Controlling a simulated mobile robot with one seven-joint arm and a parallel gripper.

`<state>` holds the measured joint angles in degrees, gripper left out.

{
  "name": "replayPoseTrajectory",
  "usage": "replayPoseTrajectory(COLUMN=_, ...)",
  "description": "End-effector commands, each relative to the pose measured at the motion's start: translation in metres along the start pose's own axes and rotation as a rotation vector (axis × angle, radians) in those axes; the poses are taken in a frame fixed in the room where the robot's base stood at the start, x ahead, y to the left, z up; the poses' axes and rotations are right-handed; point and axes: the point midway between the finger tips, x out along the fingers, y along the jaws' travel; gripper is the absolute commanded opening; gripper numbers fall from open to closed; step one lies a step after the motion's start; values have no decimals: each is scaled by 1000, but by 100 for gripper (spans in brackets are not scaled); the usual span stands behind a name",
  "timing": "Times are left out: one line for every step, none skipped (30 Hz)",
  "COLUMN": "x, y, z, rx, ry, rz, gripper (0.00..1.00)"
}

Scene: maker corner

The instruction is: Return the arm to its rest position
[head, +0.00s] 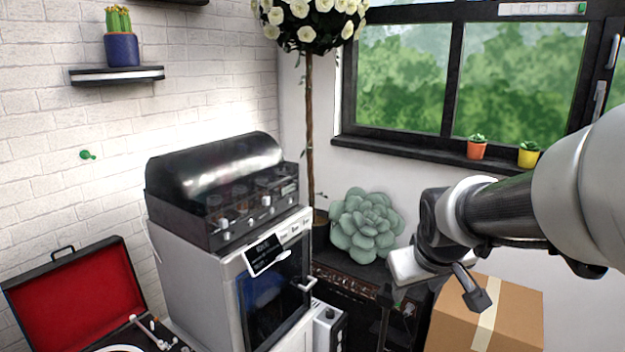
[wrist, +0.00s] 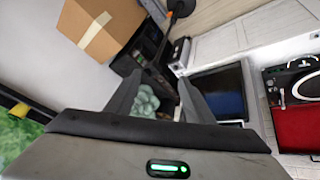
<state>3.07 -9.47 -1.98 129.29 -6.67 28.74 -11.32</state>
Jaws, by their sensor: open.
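My arm reaches in from the right in the head view, grey-white with a dark wrist. My gripper (head: 432,294) is in front of the dark stand and the cardboard box, with its fingers apart. In the wrist view my gripper (wrist: 160,82) shows two dark fingers spread wide with nothing held between them. The pale green succulent (wrist: 145,102) shows beyond the fingers there, at a distance.
A cardboard box (head: 515,315) stands behind my gripper at lower right. A white cabinet machine (head: 190,280) with a black-topped unit (head: 215,180) stands left. A red-lined record player (head: 75,300) is at far left. The large succulent (head: 365,225) sits between machine and arm.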

Motion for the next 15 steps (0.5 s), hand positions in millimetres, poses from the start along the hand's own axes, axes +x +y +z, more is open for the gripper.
replayPoseTrajectory(x=-26, y=-9, z=12, rx=31, ry=7, rz=-11, gripper=48)
replayPoseTrajectory(x=-37, y=-14, z=20, rx=48, ry=4, rz=-18, gripper=48)
replayPoseTrajectory(x=-50, y=-20, z=30, rx=72, ry=-2, rz=-27, gripper=48)
replayPoseTrajectory(x=-59, y=-24, z=37, rx=86, ry=-5, rz=-34, gripper=48)
replayPoseTrajectory(x=-66, y=-28, z=44, rx=100, ry=-7, rz=-40, gripper=48)
replayPoseTrajectory(x=-76, y=-33, z=53, rx=115, ry=-11, rz=-47, gripper=48)
replayPoseTrajectory(x=-82, y=-37, z=60, rx=126, ry=-15, rz=-53, gripper=48)
replayPoseTrajectory(x=-88, y=-40, z=66, rx=137, ry=-17, rz=-59, gripper=48)
replayPoseTrajectory(x=-94, y=-45, z=74, rx=150, ry=-20, rz=-65, gripper=48)
replayPoseTrajectory(x=-99, y=-48, z=80, rx=159, ry=-22, rz=-70, gripper=48)
replayPoseTrajectory(x=-104, y=-50, z=85, rx=168, ry=-24, rz=-74, gripper=48)
replayPoseTrajectory(x=-109, y=-54, z=93, rx=179, ry=-27, rz=-80, gripper=48)
replayPoseTrajectory(x=-113, y=-57, z=99, rx=188, ry=-30, rz=-85, gripper=48)
replayPoseTrajectory(x=-117, y=-60, z=104, rx=197, ry=-32, rz=-90, gripper=48)
replayPoseTrajectory(x=-122, y=-64, z=112, rx=206, ry=-35, rz=-95, gripper=48)
